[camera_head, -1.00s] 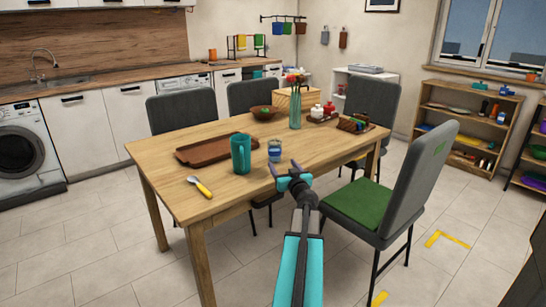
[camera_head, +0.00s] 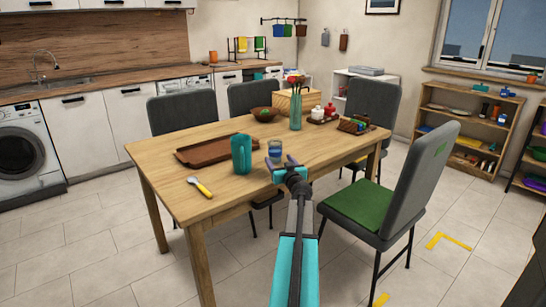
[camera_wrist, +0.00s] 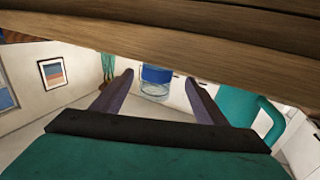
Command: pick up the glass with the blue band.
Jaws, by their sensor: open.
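The glass with the blue band (camera_head: 275,153) stands upright near the front edge of the table, right of a teal mug-like jug. My gripper (camera_head: 281,163) is open and empty, at the near side of the glass in the head view and partly overlapping its lower part. In the wrist view, which is upside down, the glass (camera_wrist: 156,83) shows between the two spread fingers (camera_wrist: 158,80), a little beyond their tips. I cannot see contact between the fingers and the glass.
The teal jug (camera_head: 241,154) stands close left of the glass; it also shows in the wrist view (camera_wrist: 245,97). A brown tray (camera_head: 214,150) lies behind it and a yellow-handled spoon (camera_head: 201,187) at left. A teal vase (camera_head: 295,112) stands behind. A green-seated chair (camera_head: 365,207) is at right.

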